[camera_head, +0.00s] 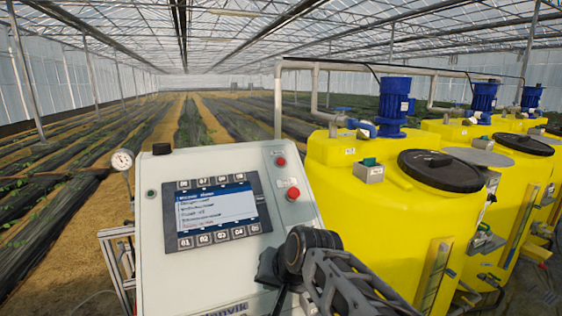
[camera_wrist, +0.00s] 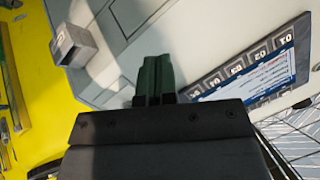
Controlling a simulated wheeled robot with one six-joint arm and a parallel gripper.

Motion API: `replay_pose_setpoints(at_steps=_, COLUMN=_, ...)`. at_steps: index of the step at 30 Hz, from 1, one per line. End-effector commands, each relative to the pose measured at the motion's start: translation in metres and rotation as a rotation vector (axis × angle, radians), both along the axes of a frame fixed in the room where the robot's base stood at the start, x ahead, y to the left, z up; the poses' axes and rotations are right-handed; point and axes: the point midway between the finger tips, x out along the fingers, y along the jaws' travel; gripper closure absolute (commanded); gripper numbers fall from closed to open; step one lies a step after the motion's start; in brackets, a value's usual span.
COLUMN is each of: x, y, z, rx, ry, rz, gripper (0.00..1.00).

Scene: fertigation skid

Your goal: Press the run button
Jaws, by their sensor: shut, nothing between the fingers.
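A light grey control cabinet (camera_head: 170,260) carries a dark-framed display (camera_head: 216,208) with numbered keys above and below it. Right of the display are a red round part (camera_head: 281,161) and a red button on a pale square plate (camera_head: 293,194). A small green spot (camera_head: 151,193) is at the panel's left. No label marks which is the run button. My gripper (camera_wrist: 155,60) has its dark green fingers together and empty, over the pale cabinet. The display with its keys (camera_wrist: 262,68) lies right of the fingers. The fingertips cannot be made out in the head view; contact cannot be told.
Yellow tanks (camera_head: 370,220) with black lids and blue motors stand right of the cabinet. A grey box (camera_wrist: 75,43) sits near the yellow tank in the wrist view. A pressure gauge (camera_head: 122,160) stands at the cabinet's left. Planted rows lie behind.

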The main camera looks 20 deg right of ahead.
Motion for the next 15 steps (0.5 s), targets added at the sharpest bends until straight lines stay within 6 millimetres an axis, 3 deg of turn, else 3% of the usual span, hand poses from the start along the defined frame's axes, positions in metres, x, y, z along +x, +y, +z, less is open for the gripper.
replay_pose_setpoints(at_steps=1, x=0.024, y=-0.003, z=0.022, rx=0.108, ry=-0.037, rz=-0.090, gripper=1.00)
replay_pose_setpoints(at_steps=6, x=0.098, y=-0.022, z=0.094, rx=0.509, ry=-0.163, rz=-0.378, gripper=1.00)
replay_pose_setpoints(at_steps=12, x=0.165, y=-0.065, z=0.167, rx=0.946, ry=-0.285, rz=-0.634, gripper=1.00)
replay_pose_setpoints(at_steps=15, x=0.186, y=-0.088, z=0.194, rx=1.126, ry=-0.329, rz=-0.719, gripper=1.00)
